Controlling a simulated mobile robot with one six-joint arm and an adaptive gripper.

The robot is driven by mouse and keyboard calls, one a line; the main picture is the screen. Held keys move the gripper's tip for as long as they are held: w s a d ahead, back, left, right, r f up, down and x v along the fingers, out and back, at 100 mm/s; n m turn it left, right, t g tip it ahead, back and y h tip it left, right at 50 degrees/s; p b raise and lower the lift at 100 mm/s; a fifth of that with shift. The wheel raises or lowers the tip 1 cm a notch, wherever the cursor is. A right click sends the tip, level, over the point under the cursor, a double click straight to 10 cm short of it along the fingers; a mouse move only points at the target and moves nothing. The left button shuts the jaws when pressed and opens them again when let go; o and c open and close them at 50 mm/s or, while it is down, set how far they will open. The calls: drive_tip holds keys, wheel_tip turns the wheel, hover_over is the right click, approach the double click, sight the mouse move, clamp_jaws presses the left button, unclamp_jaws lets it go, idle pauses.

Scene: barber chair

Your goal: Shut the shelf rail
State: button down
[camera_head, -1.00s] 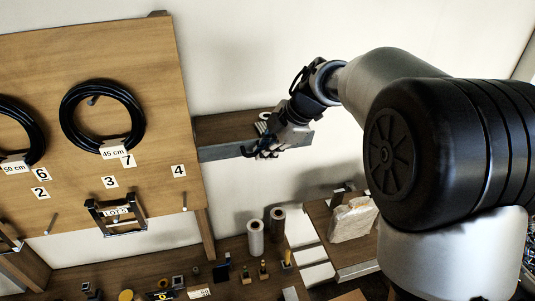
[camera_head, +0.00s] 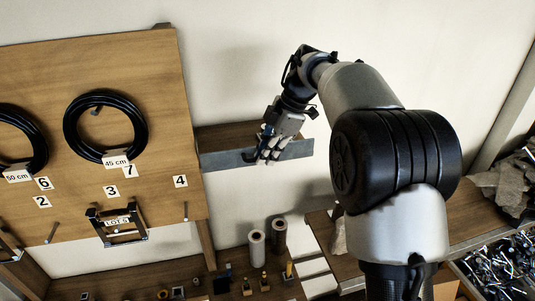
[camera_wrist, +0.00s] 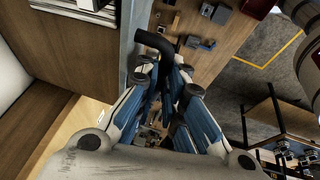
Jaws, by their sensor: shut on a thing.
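The shelf rail (camera_head: 222,160) is a grey metal strip along the front of the wooden wall shelf (camera_head: 225,135), right of the pegboard. It also runs down the wrist view as a grey band (camera_wrist: 136,25). A black curved handle (camera_wrist: 155,41) stands out from the rail. My gripper (camera_head: 266,155) is at the rail's front, right of its middle. In the wrist view my gripper (camera_wrist: 165,78) has its blue and white fingers closed on the handle's end. The fingers partly hide the handle, and my arm hides part of the shelf.
A wooden pegboard (camera_head: 150,70) with black cable coils is on the left. Below are a workbench (camera_head: 180,270) with small items and two upright rolls (camera_head: 257,248). A bin of loose metal parts (camera_head: 505,265) is at lower right. The wall above the shelf is clear.

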drive_tip(key=shift+a, duration=0.1)
drive_tip(key=c, duration=2)
unclamp_jaws()
drive_tip(key=shift+o, duration=0.2)
drive_tip(key=w+v, duration=0.1)
drive_tip(key=v, duration=1.1)
drive_tip(key=shift+s, duration=0.45)
drive_tip(key=shift+a, duration=0.1)
